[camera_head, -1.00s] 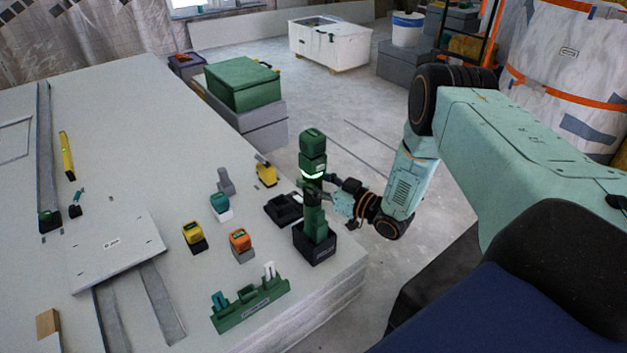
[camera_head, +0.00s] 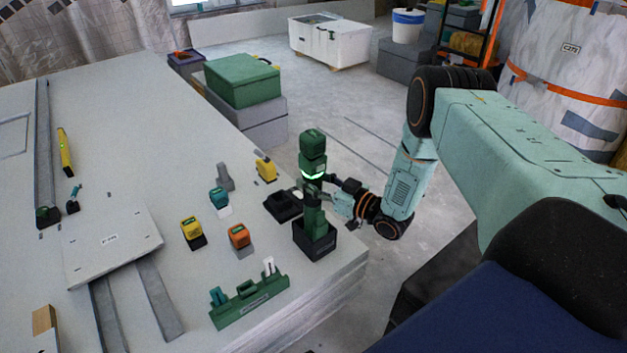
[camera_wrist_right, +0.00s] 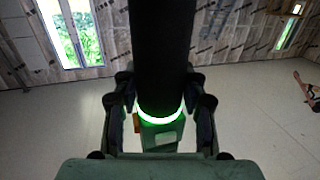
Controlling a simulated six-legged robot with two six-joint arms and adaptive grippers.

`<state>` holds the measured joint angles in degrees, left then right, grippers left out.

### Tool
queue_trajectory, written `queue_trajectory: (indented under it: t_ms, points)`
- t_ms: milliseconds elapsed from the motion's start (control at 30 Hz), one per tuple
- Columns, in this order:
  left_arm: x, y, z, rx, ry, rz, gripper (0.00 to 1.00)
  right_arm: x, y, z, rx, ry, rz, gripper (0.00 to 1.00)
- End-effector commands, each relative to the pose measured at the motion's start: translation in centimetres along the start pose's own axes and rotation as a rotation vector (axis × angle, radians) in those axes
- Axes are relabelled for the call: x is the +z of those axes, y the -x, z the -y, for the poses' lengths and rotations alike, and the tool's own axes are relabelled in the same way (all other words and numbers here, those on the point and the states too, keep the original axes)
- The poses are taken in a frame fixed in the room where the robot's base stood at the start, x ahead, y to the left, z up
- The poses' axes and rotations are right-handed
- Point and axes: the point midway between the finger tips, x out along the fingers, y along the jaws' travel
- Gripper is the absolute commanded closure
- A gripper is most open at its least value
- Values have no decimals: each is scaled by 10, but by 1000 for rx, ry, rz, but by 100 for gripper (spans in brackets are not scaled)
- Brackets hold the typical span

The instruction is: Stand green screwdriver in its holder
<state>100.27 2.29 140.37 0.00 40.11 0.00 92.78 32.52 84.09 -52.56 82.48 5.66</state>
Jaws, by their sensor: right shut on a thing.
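The green screwdriver (camera_head: 313,142) stands upright at the right front corner of the worktable, with a glowing green ring partway up. Its lower end is inside the black box-shaped holder (camera_head: 316,246), whose walls hide the tip. My right gripper (camera_head: 314,188) reaches in from the right and is shut on the screwdriver just below the glowing ring. In the right wrist view the screwdriver's dark body (camera_wrist_right: 161,50) runs between the two fingers (camera_wrist_right: 161,105). My left gripper is not in view.
A low black tray (camera_head: 283,206) sits just behind the holder. A green rack (camera_head: 250,303) lies in front of it. Orange (camera_head: 239,236), yellow (camera_head: 191,230) and teal (camera_head: 219,197) blocks stand to the left. The table edge is close on the right.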

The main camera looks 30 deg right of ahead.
Motion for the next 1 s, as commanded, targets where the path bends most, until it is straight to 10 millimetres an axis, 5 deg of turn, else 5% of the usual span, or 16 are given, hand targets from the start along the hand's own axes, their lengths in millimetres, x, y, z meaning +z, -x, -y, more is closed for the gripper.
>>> queue_trajectory:
  t_ms: [933,967,1000]
  points:
    - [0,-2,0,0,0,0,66,0,-2,-1,0,3,-8,100]
    - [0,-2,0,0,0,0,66,0,-2,-1,0,3,-8,57]
    - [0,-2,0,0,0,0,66,0,-2,-1,0,3,-8,54]
